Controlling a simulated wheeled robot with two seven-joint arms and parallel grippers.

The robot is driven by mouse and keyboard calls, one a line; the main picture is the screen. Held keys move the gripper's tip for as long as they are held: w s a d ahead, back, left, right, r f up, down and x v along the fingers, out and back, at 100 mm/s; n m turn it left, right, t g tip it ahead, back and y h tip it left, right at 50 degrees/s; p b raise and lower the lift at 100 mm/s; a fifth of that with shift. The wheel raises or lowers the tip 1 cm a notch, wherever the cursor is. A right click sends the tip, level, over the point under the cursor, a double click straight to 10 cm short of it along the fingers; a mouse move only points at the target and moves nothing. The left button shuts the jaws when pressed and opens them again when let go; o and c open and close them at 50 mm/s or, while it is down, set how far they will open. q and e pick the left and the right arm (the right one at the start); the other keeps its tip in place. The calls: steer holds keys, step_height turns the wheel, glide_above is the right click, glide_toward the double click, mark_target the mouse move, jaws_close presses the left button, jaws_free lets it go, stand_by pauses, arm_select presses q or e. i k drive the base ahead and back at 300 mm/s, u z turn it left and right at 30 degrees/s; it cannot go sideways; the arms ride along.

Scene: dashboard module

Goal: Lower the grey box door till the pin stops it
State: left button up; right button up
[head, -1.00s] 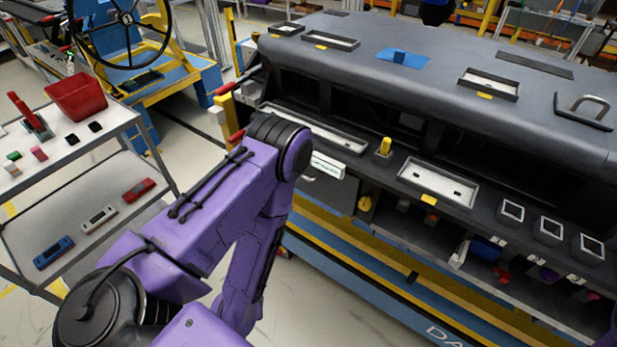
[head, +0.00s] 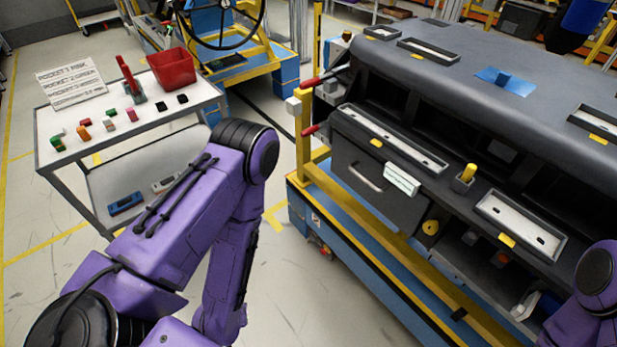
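The grey box door (head: 378,180) is a dark grey panel with a pale bar handle (head: 366,177) on the front of the dashboard module. It looks upright and closed beneath the front ledge. I cannot make out its stop pin. My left arm stands to the left of the door, apart from it, with its forearm running down out of the picture. My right arm shows only in part at the lower right edge. Neither gripper is in view.
A white label block (head: 401,179) sits at the door's upper right. Red-tipped levers (head: 311,131) stick out at the module's left end. A cart (head: 60,153) with a red bin (head: 172,68) stands at left.

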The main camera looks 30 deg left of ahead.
mark_target(356, 167)
steer(key=u, duration=0.3)
steer(key=k, duration=0.65)
steer(key=z, duration=1)
